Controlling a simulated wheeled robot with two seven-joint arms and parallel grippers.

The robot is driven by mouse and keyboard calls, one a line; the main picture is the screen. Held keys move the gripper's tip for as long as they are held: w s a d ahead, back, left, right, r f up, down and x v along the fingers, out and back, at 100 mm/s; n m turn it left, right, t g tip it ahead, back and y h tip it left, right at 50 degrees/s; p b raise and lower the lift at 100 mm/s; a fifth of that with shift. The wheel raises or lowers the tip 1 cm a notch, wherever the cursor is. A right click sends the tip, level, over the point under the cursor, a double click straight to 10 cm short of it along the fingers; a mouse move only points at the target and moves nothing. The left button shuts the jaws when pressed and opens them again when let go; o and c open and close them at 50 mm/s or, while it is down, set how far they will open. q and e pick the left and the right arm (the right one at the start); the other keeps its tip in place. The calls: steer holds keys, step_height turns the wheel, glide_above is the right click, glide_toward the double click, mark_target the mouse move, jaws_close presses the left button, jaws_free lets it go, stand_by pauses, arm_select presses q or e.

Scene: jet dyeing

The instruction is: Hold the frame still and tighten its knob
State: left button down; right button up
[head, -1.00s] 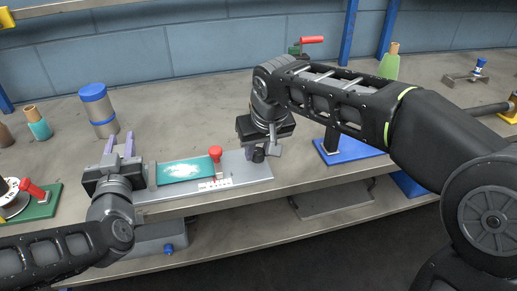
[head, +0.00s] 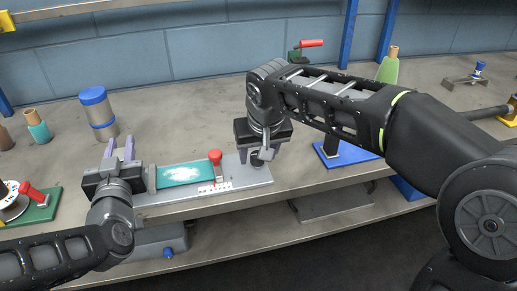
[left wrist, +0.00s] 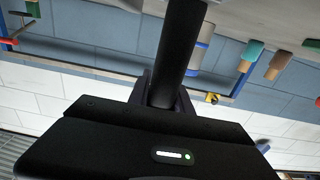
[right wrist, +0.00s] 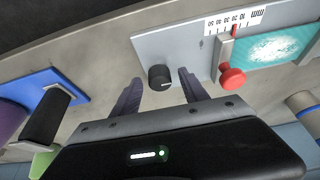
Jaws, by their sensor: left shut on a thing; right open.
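The frame is a flat grey plate (head: 238,176) at the table's front edge, with a teal panel (head: 183,173), a small scale and a red-topped clamp (head: 215,160). A black round knob (head: 257,160) stands at its right end; it also shows in the right wrist view (right wrist: 160,77). My right gripper (right wrist: 160,90) is open, pointing down over that end, its fingers on either side of the knob with gaps visible. My left gripper (head: 120,150) is at the frame's left end, shut on a black bar (left wrist: 183,50). How the bar joins the frame is hidden.
A blue-lidded canister (head: 98,112) stands behind the left gripper. A green base with a red handle (head: 36,202) is at far left. A blue base (head: 345,155) with a black post is right of the frame. A shelf lies below the table.

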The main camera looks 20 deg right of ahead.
steer(key=v, duration=1.2)
arm_select(q)
steer(key=c, duration=1.1)
jaws_free()
steer(key=shift+r, duration=0.1)
step_height(320, 180, up, 10)
steer(key=shift+f, duration=0.1)
